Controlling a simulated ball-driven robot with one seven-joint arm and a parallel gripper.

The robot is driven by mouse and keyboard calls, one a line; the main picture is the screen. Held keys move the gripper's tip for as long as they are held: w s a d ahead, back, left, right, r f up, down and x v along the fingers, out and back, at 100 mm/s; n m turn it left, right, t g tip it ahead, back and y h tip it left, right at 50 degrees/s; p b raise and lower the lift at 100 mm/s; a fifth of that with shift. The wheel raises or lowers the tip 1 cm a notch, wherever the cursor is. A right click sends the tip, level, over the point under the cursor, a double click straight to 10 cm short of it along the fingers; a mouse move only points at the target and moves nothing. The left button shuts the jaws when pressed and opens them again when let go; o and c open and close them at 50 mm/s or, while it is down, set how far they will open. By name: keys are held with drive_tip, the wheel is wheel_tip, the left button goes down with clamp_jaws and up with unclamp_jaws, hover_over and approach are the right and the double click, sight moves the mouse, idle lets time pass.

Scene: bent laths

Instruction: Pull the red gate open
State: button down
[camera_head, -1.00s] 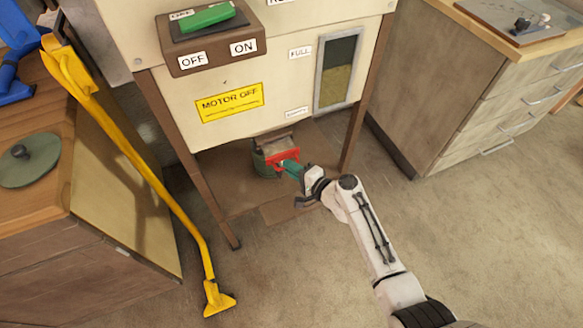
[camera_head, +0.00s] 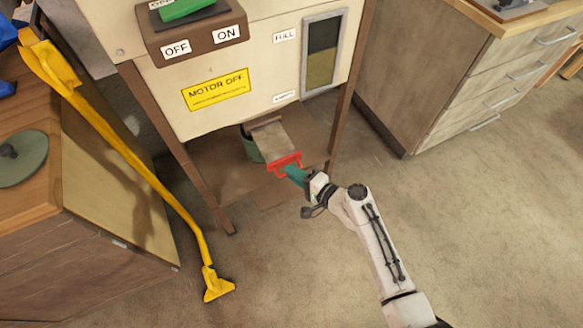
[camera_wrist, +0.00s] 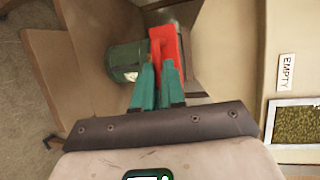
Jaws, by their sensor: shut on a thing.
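The red gate handle (camera_head: 284,163) is at the front end of a grey-brown gate plate (camera_head: 274,140) that sticks out from under the machine. My gripper (camera_head: 292,173) has teal fingers and is shut on the red handle. In the wrist view the fingers (camera_wrist: 158,86) meet the red handle (camera_wrist: 167,55), whose grasped part is partly hidden. A green bucket (camera_head: 251,147) stands below and behind the plate, partly covered by it. It also shows in the wrist view (camera_wrist: 123,62).
The cream machine (camera_head: 240,65) stands on brown legs, with a level window (camera_head: 322,50) and a "MOTOR OFF" sign. A yellow bent tool (camera_head: 130,150) leans beside the left wooden cabinet. A drawer cabinet (camera_head: 480,80) is at right. The floor in front is clear.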

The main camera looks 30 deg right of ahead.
drive_tip(key=c, duration=1.2)
unclamp_jaws()
drive_tip(key=v, duration=1)
drive_tip(key=shift+s+d, duration=0.15)
drive_tip(key=shift+s, duration=0.2)
